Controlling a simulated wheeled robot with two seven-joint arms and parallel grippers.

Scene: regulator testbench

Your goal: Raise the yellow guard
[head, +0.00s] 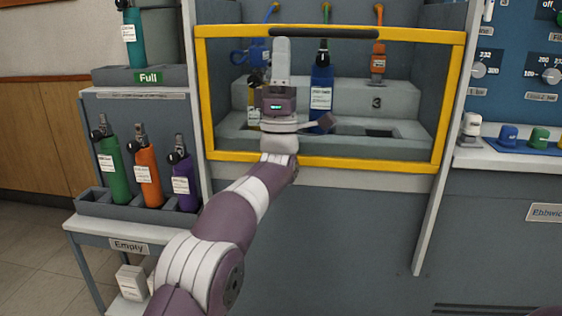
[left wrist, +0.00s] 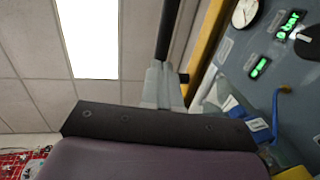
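The yellow guard (head: 454,95) is a rectangular frame across the front of the bench bay. It is upright and covers the opening. Its black handle bar (head: 340,33) runs along the top edge. My left gripper (head: 282,42) points up at the left end of this bar, with its fingertips at the bar's level. In the left wrist view the dark bar (left wrist: 168,28) meets the pale fingers (left wrist: 160,85), and a yellow edge (left wrist: 207,40) stands to the right. Whether the fingers grip the bar is unclear. My right gripper is out of view.
A rack with green, orange and purple bottles (head: 149,178) stands to the left. A control panel (head: 515,75) is at the right. The floor in front looks mostly clear.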

